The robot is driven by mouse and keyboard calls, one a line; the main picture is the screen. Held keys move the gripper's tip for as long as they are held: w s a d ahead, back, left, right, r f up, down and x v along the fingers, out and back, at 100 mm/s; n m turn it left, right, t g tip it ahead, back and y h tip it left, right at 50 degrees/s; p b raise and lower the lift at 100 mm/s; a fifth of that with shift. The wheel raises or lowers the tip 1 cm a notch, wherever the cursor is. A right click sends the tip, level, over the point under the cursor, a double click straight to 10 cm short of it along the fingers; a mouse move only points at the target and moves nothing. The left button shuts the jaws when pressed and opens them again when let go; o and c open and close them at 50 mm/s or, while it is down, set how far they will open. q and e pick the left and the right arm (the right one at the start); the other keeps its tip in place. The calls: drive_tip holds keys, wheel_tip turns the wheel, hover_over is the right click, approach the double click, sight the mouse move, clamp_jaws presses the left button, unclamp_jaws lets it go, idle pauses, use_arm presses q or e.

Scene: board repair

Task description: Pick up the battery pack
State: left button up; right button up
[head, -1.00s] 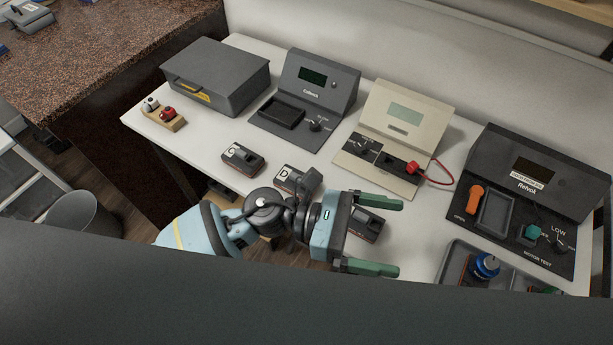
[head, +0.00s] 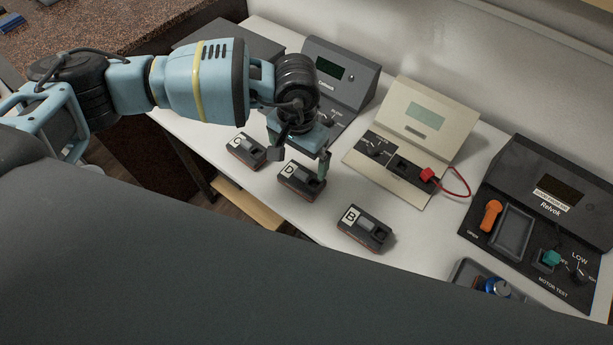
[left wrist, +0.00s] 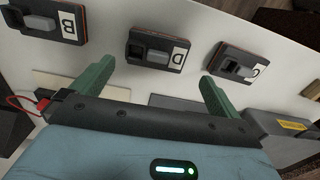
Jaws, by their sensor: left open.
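Three dark battery packs lie in a row on the white table: pack C (head: 246,151), pack D (head: 301,180) and pack B (head: 366,229). My left gripper (head: 299,162) is open, pointing down above pack D, with its green fingers apart and nothing between them that I can see held. In the left wrist view, pack D (left wrist: 157,50) lies ahead between the two finger lines, with pack B (left wrist: 52,22) to the left and pack C (left wrist: 245,66) to the right. My right gripper is not in view.
Behind the packs stand a grey tester (head: 337,72), partly hidden by my arm, a beige tester (head: 427,118) with a red plug and cable, and a dark motor-test station (head: 548,200). A grey tray (head: 466,272) with a blue part is at front right. A grey case (head: 215,42) is partly hidden.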

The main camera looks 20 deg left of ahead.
sight(302, 173)
use_arm(q)
drive_tip(key=shift+f, duration=1.25)
drive_tip(key=shift+w+d+f, duration=0.1)
drive_tip(key=shift+w+f, duration=0.05)
drive_tip(key=shift+f, duration=1.2)
drive_tip(key=shift+w+d+f, duration=0.1)
drive_tip(key=shift+f, duration=1.2)
drive_tip(key=c, duration=0.4)
drive_tip(key=shift+c, duration=1.1)
drive_tip(key=shift+r, duration=0.15)
